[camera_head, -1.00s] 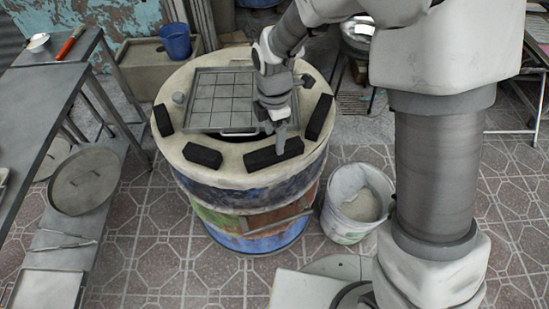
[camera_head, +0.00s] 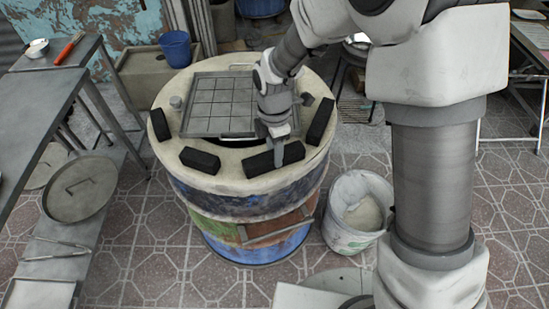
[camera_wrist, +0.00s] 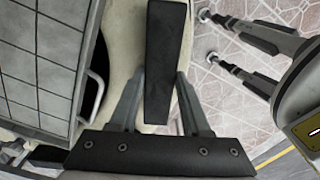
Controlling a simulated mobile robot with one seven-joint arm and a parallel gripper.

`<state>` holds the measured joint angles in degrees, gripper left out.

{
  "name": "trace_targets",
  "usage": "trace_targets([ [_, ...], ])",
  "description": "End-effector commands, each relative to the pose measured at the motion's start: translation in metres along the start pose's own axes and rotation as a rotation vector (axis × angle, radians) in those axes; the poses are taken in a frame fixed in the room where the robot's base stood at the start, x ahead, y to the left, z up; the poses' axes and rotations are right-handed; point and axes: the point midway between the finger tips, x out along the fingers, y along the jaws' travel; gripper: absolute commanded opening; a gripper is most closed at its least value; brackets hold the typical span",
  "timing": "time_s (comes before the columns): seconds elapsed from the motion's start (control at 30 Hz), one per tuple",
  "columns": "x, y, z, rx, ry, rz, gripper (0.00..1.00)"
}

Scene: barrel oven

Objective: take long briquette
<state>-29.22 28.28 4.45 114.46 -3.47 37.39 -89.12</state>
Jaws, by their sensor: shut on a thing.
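Several black briquettes lie on the pale rim of the barrel oven (camera_head: 229,178). One long briquette (camera_head: 257,164) lies at the front right of the rim. My gripper (camera_head: 279,158) is down at this briquette and shut on it, with the fingers on its two long sides. In the wrist view the briquette (camera_wrist: 165,45) runs lengthwise between the fingers of my gripper (camera_wrist: 160,78). It appears to rest on the rim still. Part of it is hidden behind my gripper in the head view.
Other briquettes lie at the front left (camera_head: 199,160), left (camera_head: 161,124) and right (camera_head: 319,121) of the rim. A tiled lid (camera_head: 220,105) covers much of the barrel top. A white bucket (camera_head: 340,232) stands right of the barrel. A bench with a round lid (camera_head: 80,190) is at left.

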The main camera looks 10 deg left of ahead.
Motion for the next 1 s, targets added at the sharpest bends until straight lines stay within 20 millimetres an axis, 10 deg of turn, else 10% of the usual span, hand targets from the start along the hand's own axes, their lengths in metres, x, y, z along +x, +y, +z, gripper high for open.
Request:
trace_targets([
  [0.47, -0.005, 0.000, 0.000, 0.000, 0.000, 0.001, 0.12],
  [1.0, -0.059, 0.001, 0.000, 0.001, 0.000, 0.002, 0.12],
])
